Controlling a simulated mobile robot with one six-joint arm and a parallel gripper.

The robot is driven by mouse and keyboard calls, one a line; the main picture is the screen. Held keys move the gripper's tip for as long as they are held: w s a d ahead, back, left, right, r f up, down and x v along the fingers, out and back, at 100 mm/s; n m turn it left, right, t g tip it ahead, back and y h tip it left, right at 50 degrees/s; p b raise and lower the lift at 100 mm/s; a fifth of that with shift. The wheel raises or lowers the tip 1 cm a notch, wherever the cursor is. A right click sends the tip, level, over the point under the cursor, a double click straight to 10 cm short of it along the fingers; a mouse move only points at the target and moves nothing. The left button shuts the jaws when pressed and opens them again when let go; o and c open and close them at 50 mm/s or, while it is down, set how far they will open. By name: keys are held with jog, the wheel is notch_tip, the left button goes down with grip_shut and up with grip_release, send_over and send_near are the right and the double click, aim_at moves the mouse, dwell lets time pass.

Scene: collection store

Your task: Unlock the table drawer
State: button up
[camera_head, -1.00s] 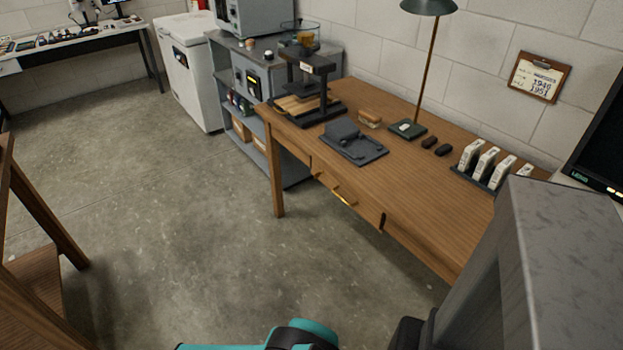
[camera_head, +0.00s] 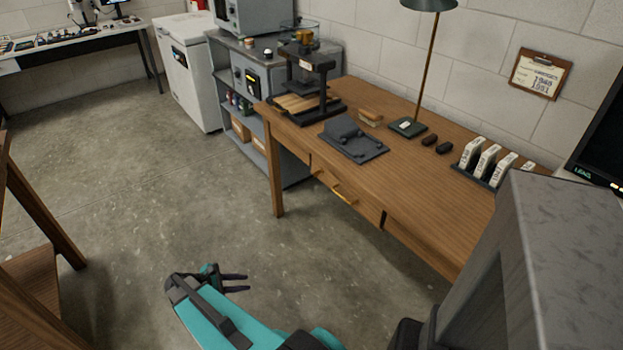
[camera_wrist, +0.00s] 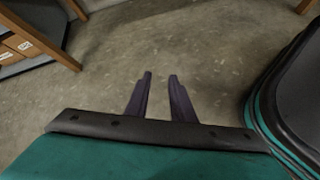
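The wooden table (camera_head: 430,190) stands at the right of the head view against the wall. Its drawer (camera_head: 345,195) is in the front side and looks shut, with a brass-coloured handle (camera_head: 343,197). A smaller brass-coloured part (camera_head: 318,173) sits left of the handle; I cannot tell whether it is a lock or a key. My gripper (camera_head: 246,283) is over the floor in front of the table, apart from the drawer. In the wrist view my gripper (camera_wrist: 160,78) has its two fingers apart with only floor between them.
On the table are a dark press (camera_head: 308,80), a grey tool on a mat (camera_head: 353,140), a lamp (camera_head: 408,127) and a rack of white boxes (camera_head: 484,165). A grey shelf (camera_head: 290,165) stands beyond the table. The floor (camera_head: 150,200) between is clear.

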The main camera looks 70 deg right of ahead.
jog(key=s+d+r+n+g+h, duration=0.1)
jog(key=d+r+h, duration=0.1)
jog(key=d+r, duration=0.4)
jog(key=s+d+r+n+g+h+b, duration=0.1)
jog(key=d+r, duration=0.6)
jog(key=d, duration=0.7)
jog(key=s+d+r+n+g+h, duration=0.1)
jog(key=d+r+n+g+h, duration=0.1)
jog(key=d+r, duration=0.5)
jog(key=d+h, duration=0.1)
jog(key=d, duration=0.2)
jog(key=shift+s+n+h, duration=0.2)
jog(key=shift+n+h, duration=0.1)
jog(key=shift+h, duration=0.1)
jog(key=shift+d, duration=0.2)
jog(key=x, duration=1.3)
jog(key=shift+d+r+p, duration=0.15)
jog(key=shift+d+p, duration=0.1)
jog(key=shift+p, duration=0.15)
jog(key=shift+s, duration=0.15)
jog(key=shift+c, duration=0.2)
grip_shut()
